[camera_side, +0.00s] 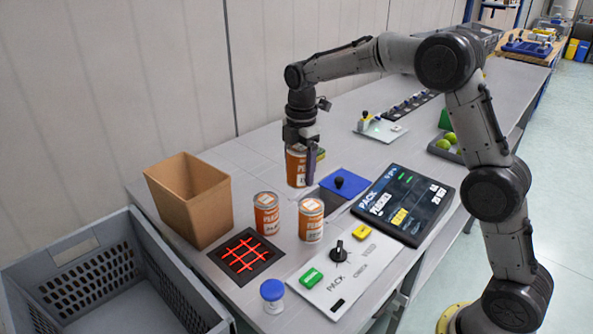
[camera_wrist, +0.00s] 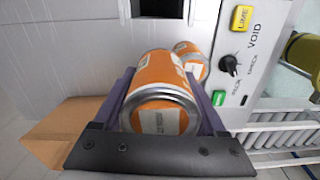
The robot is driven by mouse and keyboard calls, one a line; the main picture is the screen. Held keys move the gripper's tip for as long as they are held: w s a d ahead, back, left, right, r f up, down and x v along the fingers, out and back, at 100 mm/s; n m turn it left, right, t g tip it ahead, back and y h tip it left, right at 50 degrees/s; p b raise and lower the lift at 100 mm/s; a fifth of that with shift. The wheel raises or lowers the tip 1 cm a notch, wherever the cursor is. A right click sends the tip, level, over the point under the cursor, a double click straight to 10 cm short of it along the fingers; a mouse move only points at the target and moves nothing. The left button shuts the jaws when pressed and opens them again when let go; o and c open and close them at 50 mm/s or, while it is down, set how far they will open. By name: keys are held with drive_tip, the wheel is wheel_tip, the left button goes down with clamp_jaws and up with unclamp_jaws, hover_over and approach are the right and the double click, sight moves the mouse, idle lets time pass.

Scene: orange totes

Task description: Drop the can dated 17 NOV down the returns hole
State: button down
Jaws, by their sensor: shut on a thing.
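My gripper (camera_side: 301,168) is shut on an orange can (camera_side: 295,166) and holds it above the table, near the blue plate. In the wrist view the held can (camera_wrist: 158,88) sits between the purple fingers, its end with a pale label facing the camera; the print is too small to read. Two similar orange and white cans stand upright on the table, one at left (camera_side: 266,214) and one at right (camera_side: 311,220). Their dates are not legible.
A cardboard box (camera_side: 188,198) and a red-lit grid (camera_side: 246,256) lie to the left. A control panel (camera_side: 345,277), a dark display (camera_side: 404,204) and a blue-capped jar (camera_side: 272,295) are in front and right. A grey crate (camera_side: 110,285) stands at the table's near left.

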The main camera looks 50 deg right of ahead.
drive_tip(key=w+d+f+m, duration=0.1)
drive_tip(key=d+f, duration=0.9)
drive_tip(key=d, duration=0.1)
drive_tip(key=shift+w+f, duration=0.2)
drive_tip(key=shift+f, duration=0.15)
unclamp_jaws()
wheel_tip(320, 180, up, 14)
idle(0.6)
drive_tip(key=shift+f, duration=0.1)
